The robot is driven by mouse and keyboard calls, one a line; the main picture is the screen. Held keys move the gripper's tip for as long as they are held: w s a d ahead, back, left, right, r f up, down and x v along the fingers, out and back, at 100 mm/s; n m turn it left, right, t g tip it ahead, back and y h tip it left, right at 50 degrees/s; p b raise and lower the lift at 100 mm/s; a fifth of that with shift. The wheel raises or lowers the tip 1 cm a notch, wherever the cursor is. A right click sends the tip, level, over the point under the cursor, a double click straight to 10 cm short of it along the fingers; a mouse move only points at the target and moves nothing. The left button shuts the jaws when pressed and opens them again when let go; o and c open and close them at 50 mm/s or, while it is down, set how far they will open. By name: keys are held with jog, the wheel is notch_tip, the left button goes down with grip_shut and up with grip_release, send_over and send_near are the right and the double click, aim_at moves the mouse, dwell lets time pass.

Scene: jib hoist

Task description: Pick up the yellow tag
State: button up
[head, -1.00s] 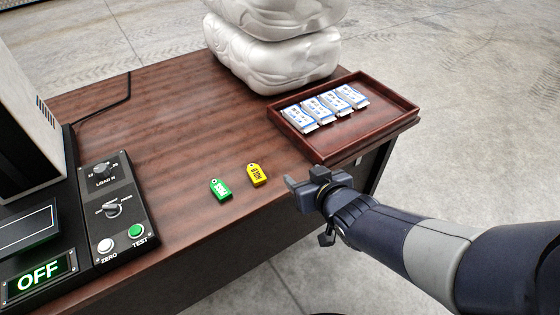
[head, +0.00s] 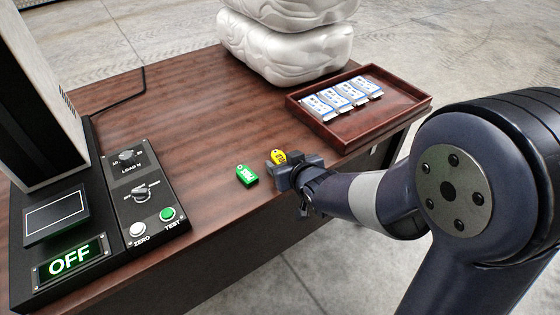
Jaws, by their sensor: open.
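The yellow tag (head: 278,156) lies on the brown table to the right of the green tag (head: 247,175). My gripper (head: 276,167) is at the yellow tag, coming from the right, and its fingers hide the tag's near part. It is open. I cannot tell whether the yellow tag is between the fingers or whether they touch it. The green tag lies just left of the fingertips, apart from them.
A wooden tray (head: 376,127) with several blue-and-white packets stands at the table's right edge. White sacks (head: 290,45) are stacked behind. A control panel (head: 139,195) and a display reading OFF (head: 70,261) are at left. The table's middle (head: 190,120) is clear.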

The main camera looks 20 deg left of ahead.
jog(key=shift+w+a+f, duration=0.2)
jog(key=shift+w+a, duration=0.05)
jog(key=shift+w, duration=0.05)
jog(key=c, duration=1.1)
notch_tip(320, 180, up, 10)
jog(key=p, duration=0.4)
